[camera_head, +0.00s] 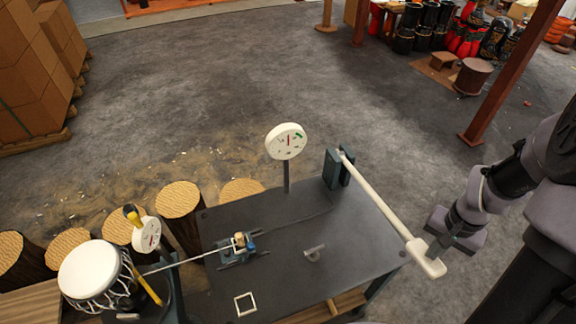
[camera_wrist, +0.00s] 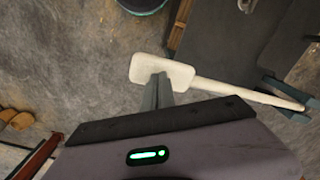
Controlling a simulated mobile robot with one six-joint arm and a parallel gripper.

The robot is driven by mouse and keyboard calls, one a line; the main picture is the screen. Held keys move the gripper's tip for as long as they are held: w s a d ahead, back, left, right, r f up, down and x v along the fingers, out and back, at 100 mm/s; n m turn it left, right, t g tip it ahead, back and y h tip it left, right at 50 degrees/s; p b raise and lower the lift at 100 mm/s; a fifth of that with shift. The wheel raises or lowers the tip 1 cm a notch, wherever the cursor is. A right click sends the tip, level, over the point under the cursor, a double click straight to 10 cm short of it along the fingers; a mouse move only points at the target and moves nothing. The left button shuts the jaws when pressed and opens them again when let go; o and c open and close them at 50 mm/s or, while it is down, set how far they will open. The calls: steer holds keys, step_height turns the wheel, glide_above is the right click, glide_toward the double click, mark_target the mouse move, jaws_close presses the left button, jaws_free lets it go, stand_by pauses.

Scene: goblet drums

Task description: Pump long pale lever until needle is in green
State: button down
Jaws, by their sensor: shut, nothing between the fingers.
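The long pale lever (camera_head: 380,203) runs from a dark pivot block (camera_head: 337,170) at the table's back right to a wide paddle end at the right edge. In the wrist view the lever (camera_wrist: 240,92) runs right from its paddle. My gripper (camera_head: 431,254) is shut and empty at the paddle; in the wrist view its fingertips (camera_wrist: 157,84) overlap the paddle. I cannot tell whether they touch it. A white round gauge (camera_head: 286,141) stands on a post behind the table. Its red needle points about straight up, with green marks to its right.
The dark table (camera_head: 290,270) holds a small clamp device (camera_head: 238,250) and a white square frame (camera_head: 245,304). Log stumps (camera_head: 178,199) line the back left. Open floor lies beyond.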

step_height(320, 180, down, 17)
steer(key=b, duration=1.4)
steer(key=r+p, duration=1.4)
steer(key=r, duration=0.4)
steer(key=shift+s+r, duration=0.15)
steer(key=shift+s, duration=0.05)
steer(key=shift+d, duration=0.1)
steer(key=shift+f, duration=0.2)
